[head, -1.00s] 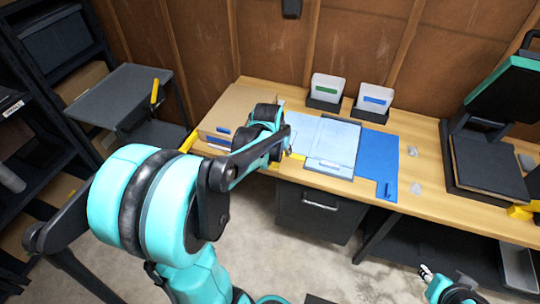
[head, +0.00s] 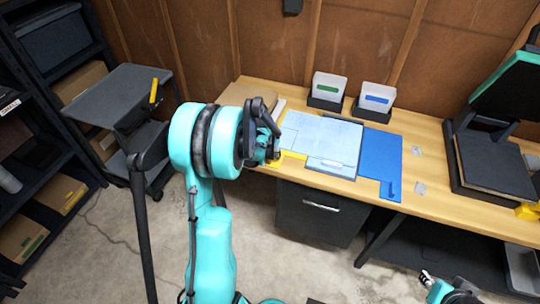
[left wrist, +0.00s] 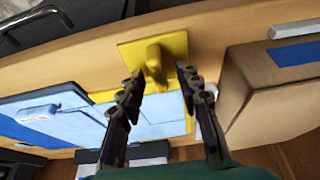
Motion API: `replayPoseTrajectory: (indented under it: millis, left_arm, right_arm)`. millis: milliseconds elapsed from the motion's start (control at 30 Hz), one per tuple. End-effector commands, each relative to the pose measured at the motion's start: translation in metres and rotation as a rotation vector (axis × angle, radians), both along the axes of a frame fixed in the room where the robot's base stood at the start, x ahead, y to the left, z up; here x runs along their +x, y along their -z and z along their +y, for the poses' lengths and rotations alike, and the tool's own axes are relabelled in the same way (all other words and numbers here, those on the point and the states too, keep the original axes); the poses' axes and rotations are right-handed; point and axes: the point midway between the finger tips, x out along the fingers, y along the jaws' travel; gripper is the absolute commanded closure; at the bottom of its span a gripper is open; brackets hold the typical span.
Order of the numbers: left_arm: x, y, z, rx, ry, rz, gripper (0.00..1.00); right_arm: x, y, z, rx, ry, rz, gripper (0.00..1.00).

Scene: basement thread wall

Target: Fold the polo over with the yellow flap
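The light blue polo (head: 325,140) lies flat on the folding board, whose grey middle panel (head: 330,170) shows at its edges. The yellow flap (head: 292,155) is flat at the board's left, mostly covered by the polo and my arm. My right gripper (head: 427,277) is low at the bottom right, away from the table, too small to read.
The blue flap (head: 380,160) lies flat at the right. A cardboard box (left wrist: 275,95) stands close beside my left gripper. Two label bins (head: 326,92) (head: 372,102) stand behind the board. A black and teal press (head: 490,150) stands farther right.

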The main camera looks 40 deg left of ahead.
Motion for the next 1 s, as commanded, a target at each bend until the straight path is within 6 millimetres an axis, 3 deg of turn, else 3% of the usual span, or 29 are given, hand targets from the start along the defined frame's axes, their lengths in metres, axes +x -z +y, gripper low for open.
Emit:
replayPoseTrajectory:
  millis: [233, 367, 733, 1000]
  left_arm:
    - [0.0, 0.0, 0.0, 0.0, 0.0, 0.0, 0.68]
    - [0.0, 0.0, 0.0, 0.0, 0.0, 0.0, 1.0]
    - [0.001, -0.003, -0.001, 0.018, 0.001, 0.005, 1.0]
    - [0.005, -0.021, -0.009, 0.144, 0.005, 0.039, 1.0]
  right_arm:
    - [0.0, 0.0, 0.0, 0.0, 0.0, 0.0, 0.66]
    - [0.0, 0.0, 0.0, 0.0, 0.0, 0.0, 0.66]
    - [0.0, -0.002, 0.0, 0.0, 0.0, 0.0, 0.66]
    - [0.0, -0.009, 0.0, 0.0, 0.0, 0.0, 0.66]
